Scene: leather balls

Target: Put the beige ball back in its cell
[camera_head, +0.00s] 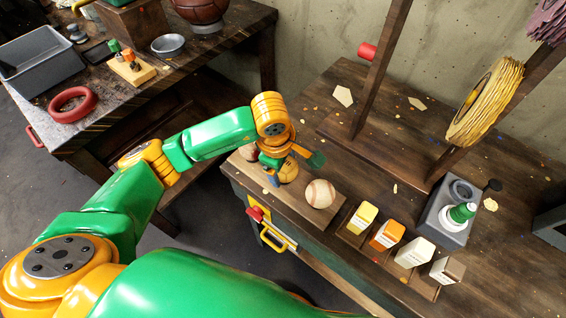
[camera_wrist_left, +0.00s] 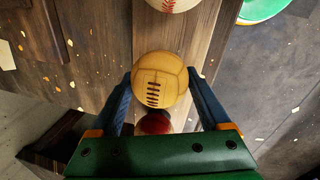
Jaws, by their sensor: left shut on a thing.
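The beige ball (camera_head: 289,173) has dark lacing, which shows clearly in the left wrist view (camera_wrist_left: 160,80). My left gripper (camera_head: 292,169) is shut on it, one finger on each side. The ball is over the wooden ball board (camera_head: 299,207) at the front left of the right-hand bench. My right gripper is not in view.
Several small cartons (camera_head: 387,236) stand in a wooden rack right of the baseball. A grey holder (camera_head: 445,212) with a green-and-white bottle is beyond them. A wooden frame post (camera_head: 380,70) rises behind. Another bench with a grey bin (camera_head: 45,65) is at left.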

